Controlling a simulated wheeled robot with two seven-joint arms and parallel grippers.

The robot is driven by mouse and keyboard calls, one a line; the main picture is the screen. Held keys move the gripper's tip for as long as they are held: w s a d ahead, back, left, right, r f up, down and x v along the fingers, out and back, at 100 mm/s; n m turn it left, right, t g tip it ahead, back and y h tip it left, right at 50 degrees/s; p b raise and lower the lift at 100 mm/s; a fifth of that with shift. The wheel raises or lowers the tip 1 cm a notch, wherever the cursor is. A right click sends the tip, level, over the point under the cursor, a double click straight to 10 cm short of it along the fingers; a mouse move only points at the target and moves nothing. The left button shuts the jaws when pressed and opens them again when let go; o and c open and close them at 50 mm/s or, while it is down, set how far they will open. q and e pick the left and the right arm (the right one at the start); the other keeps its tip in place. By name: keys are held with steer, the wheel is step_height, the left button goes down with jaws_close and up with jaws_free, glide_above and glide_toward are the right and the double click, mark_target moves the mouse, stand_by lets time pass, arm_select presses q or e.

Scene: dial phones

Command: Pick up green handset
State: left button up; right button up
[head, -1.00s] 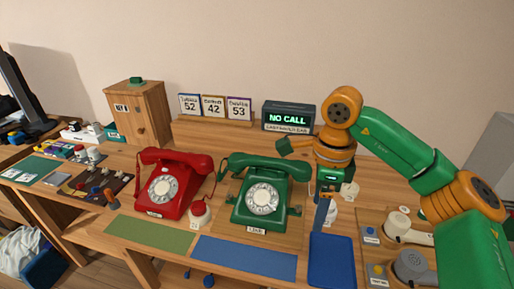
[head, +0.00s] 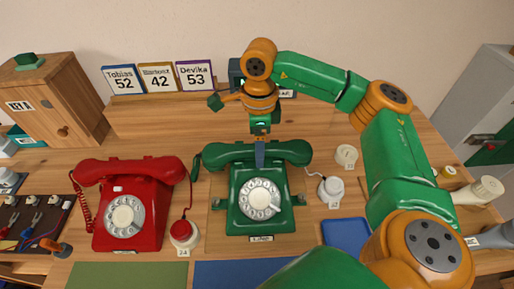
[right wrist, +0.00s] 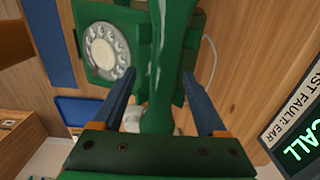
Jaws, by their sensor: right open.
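The green handset (head: 285,150) lies across the cradle of the green dial phone (head: 240,215). My right gripper (head: 260,160) points down at the middle of that handset. In the right wrist view, the green handset (right wrist: 172,60) runs between the two blue fingers of my open right gripper (right wrist: 160,90), one finger on each side. I cannot tell whether either finger touches it. The phone's white dial (right wrist: 106,50) shows beside the left finger. My left gripper is not in view.
A red dial phone (head: 127,205) with its red handset stands to the left. White cylinders (head: 331,190) stand right of the green phone. Number cards (head: 160,78) and a partly hidden display stand behind. Green and blue mats (head: 130,275) lie in front.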

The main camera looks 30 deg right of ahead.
steer(key=shift+w+f, duration=0.15)
steer(key=shift+f, duration=0.3)
steer(key=shift+w+f, duration=0.1)
steer(key=shift+w, duration=0.05)
steer(key=c, duration=0.6)
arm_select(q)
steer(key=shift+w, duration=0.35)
arm_select(e)
jaws_close()
